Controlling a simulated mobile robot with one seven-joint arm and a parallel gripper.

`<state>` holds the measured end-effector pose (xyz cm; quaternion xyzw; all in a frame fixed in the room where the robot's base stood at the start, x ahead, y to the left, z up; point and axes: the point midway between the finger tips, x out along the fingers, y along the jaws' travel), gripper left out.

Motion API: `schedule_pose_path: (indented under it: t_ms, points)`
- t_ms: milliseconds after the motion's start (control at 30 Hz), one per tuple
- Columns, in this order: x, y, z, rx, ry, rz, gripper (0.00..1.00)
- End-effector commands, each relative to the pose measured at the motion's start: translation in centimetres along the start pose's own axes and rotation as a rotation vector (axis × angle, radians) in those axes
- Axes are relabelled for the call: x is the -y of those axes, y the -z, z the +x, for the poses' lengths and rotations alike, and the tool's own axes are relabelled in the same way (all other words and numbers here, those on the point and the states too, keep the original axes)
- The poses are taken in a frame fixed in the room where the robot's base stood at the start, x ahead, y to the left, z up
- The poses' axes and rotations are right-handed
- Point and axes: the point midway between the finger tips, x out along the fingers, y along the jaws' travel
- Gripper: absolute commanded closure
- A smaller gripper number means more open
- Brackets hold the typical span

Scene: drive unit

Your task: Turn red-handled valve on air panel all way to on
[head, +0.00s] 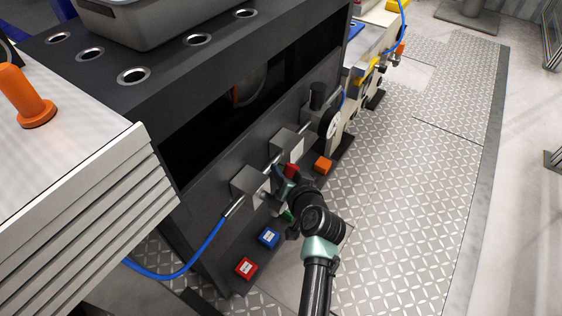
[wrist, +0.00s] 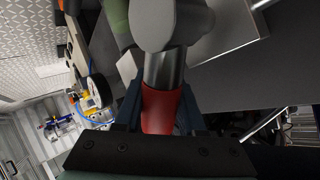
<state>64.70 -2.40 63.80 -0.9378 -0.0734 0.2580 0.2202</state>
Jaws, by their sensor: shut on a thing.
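The red valve handle (head: 291,170) shows in the head view on the front of the dark air panel (head: 217,205), partly hidden by my gripper (head: 280,187). In the wrist view the red handle (wrist: 160,108) sits between my two dark fingers (wrist: 162,105), which are shut on it. The handle joins a metal stem and a rounded grey valve body (wrist: 168,22). My arm reaches up to the panel from the lower right. The handle's exact angle is hard to tell in the head view.
Grey blocks (head: 250,181) and a blue hose (head: 205,248) are beside the valve. Blue (head: 268,237), red (head: 245,268) and orange (head: 323,165) boxes sit low along the panel. A gauge (head: 334,124) stands farther along. The tread-plate floor (head: 410,190) at right is open.

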Motion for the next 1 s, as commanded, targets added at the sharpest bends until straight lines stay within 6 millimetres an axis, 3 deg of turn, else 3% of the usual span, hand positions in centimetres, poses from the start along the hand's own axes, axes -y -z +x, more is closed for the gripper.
schedule_pose_path:
  t_ms: [600, 1000]
  points:
    - [-2.6, -2.5, 2.6, 0.409, 0.0, 0.41, 1.0]
    - [-3.2, -4.1, 3.2, 0.585, 0.0, 0.585, 1.0]
